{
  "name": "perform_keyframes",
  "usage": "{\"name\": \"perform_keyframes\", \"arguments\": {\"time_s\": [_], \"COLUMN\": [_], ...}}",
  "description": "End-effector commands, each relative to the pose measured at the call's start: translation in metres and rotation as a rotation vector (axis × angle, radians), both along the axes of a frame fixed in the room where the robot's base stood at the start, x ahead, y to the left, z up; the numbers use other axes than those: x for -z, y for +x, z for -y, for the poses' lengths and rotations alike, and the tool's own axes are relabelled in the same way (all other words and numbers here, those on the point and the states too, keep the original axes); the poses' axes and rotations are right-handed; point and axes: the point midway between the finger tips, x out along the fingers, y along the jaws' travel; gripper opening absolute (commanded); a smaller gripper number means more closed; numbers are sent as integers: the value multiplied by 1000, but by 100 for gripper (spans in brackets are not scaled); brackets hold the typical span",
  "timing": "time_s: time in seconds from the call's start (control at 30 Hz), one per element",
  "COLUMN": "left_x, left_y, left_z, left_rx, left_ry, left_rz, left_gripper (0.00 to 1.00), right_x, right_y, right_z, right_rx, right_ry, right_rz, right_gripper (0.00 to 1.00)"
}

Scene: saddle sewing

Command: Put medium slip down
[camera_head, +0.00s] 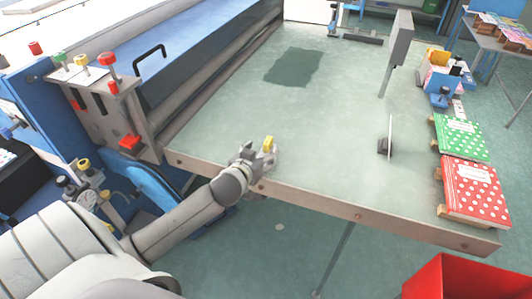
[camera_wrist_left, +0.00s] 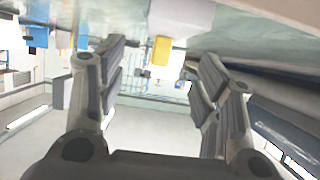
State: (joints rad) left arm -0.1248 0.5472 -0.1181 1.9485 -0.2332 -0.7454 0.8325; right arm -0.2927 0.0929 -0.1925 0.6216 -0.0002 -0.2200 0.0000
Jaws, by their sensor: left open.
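My left gripper (camera_head: 256,156) is at the front edge of the grey-green table (camera_head: 330,170) in the head view. In the left wrist view its two fingers (camera_wrist_left: 160,95) stand wide apart with a gap between them. A small yellow piece (camera_head: 268,143) shows right at the fingertips in the head view. A yellow block (camera_wrist_left: 161,50) with a white body (camera_wrist_left: 180,18) shows beyond the fingers in the wrist view; I cannot tell whether it is the same thing. No item is clearly recognisable as the medium slip. My right gripper is out of view.
A dark green patch (camera_head: 294,67) lies flat at the back. A thin upright plate on a dark base (camera_head: 385,147) stands at right. Green (camera_head: 461,137) and red (camera_head: 474,190) dotted packs lie along the right edge. The front middle of the table is clear.

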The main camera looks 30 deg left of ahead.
Motion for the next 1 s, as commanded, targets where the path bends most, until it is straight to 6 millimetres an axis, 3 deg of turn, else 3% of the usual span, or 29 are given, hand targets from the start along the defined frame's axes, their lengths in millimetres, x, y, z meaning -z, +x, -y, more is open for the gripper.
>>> {"name": "perform_keyframes", "arguments": {"time_s": [0.17,0.47,0.7,1.0], "left_x": [3,14,24,26], "left_y": [9,35,53,54], "left_z": [-3,-7,-11,-11], "left_rx": [0,-1,0,1], "left_ry": [2,3,1,2], "left_rz": [-1,-1,1,0], "left_gripper": [61,61,61,58], "right_x": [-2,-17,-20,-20], "right_y": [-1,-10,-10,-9], "right_z": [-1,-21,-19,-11], "right_rx": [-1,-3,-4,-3], "right_ry": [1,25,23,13], "right_rz": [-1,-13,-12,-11], "right_gripper": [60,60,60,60]}}
